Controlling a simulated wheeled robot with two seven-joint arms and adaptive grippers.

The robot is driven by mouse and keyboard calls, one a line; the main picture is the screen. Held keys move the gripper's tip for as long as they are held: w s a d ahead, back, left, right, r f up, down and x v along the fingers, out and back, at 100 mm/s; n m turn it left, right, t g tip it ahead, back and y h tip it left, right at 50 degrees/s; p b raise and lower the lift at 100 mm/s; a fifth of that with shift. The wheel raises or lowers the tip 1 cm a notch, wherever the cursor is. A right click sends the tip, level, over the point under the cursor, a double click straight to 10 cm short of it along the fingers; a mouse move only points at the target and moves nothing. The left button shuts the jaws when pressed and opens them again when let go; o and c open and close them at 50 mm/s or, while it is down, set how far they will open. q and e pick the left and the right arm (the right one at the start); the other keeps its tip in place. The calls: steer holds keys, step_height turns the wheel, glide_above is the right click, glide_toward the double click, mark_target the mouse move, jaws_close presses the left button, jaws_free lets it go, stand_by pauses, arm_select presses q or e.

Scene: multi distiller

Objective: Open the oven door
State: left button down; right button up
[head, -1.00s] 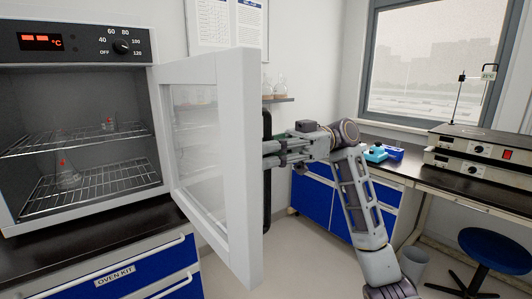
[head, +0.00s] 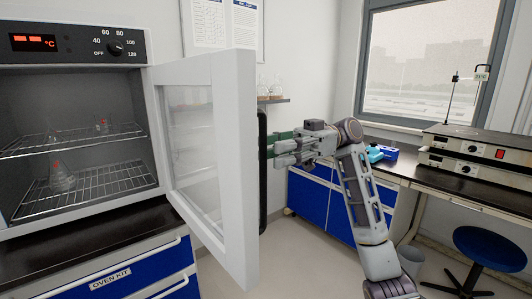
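The oven (head: 75,50) stands at the left with its chamber exposed. Its white-framed glass door (head: 235,170) stands wide open, swung out toward me. A black vertical handle (head: 262,190) is on the door's outer face, seen edge-on. My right gripper (head: 271,149) is at the upper half of the handle, with its fingertips by the handle's right edge. Whether the fingers touch or enclose the handle is unclear, as the door and handle hide part of that area. My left gripper is not in view.
Flasks stand on the wire racks (head: 95,180) inside the oven. A blue-drawer cabinet (head: 120,275) is below. At the right are a bench with grey instruments (head: 470,150), a blue stool (head: 490,245) and a bin. The floor between is clear.

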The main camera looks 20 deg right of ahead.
steer(key=v, duration=0.8)
stand_by(0.7)
